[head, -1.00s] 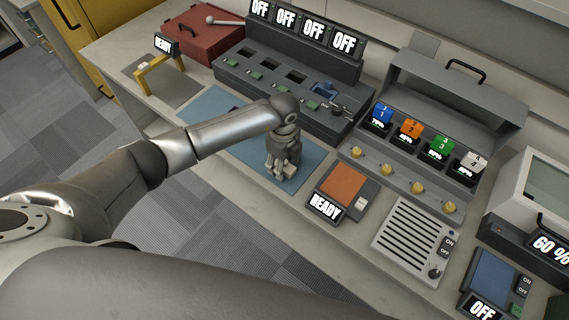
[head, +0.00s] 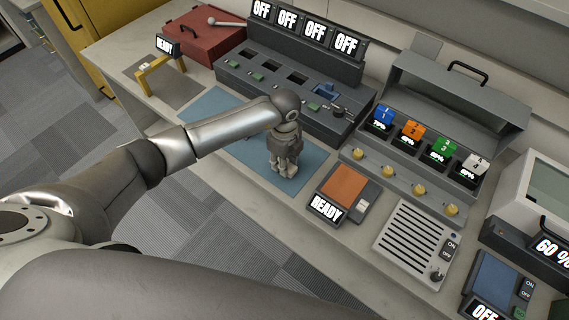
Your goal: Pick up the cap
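My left gripper (head: 283,170) points down low over the blue mat (head: 222,112), near its right end. Its fingertips look close together, but I cannot tell whether they are shut or hold anything. I cannot make out a cap in the head view; the gripper hides part of the mat under it. My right gripper is not in view.
A dark console (head: 290,85) with several slots and OFF displays stands behind the gripper. An orange pad (head: 344,185) with a READY display is to its right. Further right are a grey rack (head: 410,165) with numbered blocks and a slotted speaker box (head: 408,237). A red toolbox (head: 203,38) is far left.

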